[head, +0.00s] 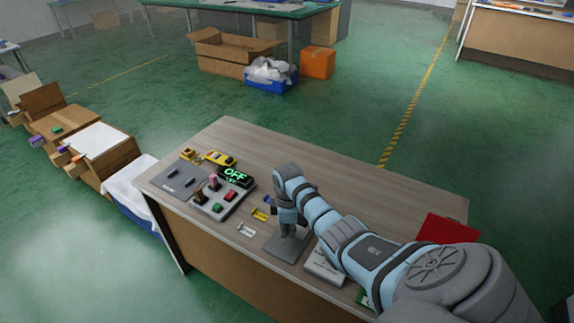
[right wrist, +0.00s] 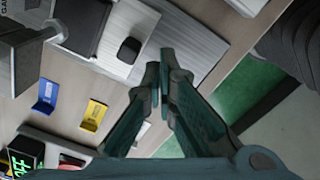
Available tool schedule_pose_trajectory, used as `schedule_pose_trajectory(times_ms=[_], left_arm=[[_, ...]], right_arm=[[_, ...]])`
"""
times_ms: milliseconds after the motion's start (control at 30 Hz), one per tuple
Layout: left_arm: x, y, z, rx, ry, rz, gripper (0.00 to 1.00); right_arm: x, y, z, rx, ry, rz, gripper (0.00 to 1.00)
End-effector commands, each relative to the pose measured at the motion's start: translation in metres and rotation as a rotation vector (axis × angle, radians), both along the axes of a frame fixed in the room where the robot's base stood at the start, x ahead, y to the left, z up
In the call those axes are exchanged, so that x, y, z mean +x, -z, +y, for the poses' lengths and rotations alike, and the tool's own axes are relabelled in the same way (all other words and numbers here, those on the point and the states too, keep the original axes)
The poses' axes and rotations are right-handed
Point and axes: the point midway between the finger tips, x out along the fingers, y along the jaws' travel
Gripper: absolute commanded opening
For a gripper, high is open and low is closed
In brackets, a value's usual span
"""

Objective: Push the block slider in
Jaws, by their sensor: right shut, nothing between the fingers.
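My right gripper (head: 287,228) points down over a flat grey plate (head: 283,250) near the table's front edge. In the right wrist view its fingers (right wrist: 160,62) are together and empty. That view shows what looks like the block slider: a pale block (right wrist: 122,32) with a dark rounded knob (right wrist: 129,50) on a ribbed silver plate (right wrist: 190,58). The fingertips appear just right of the knob; whether they touch it I cannot tell. In the head view my gripper and arm hide the block. My left gripper is not in view.
A grey switch board (head: 215,204) and a lit OFF display (head: 235,177) stand at left on the wooden table. Small yellow (right wrist: 92,116) and blue (right wrist: 46,96) tags lie near the slider. A white box (head: 323,265) is right of the plate, partly behind my arm.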

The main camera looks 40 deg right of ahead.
Motion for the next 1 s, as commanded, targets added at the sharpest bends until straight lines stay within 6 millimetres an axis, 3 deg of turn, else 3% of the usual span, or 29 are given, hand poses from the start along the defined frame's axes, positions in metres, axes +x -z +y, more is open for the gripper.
schedule_pose_trajectory(times_ms=[33,400,600,1000], left_arm=[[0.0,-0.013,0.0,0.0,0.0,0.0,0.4],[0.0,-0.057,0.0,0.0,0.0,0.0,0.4],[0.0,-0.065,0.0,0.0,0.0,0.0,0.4],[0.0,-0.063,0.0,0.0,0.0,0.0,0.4]], right_arm=[[0.0,-0.013,0.0,0.0,0.0,0.0,0.0],[0.001,-0.054,0.0,-0.001,0.0,-0.002,0.0],[0.0,-0.072,0.0,-0.001,0.0,-0.001,0.0],[0.0,-0.071,0.0,-0.001,0.0,-0.001,0.0]])
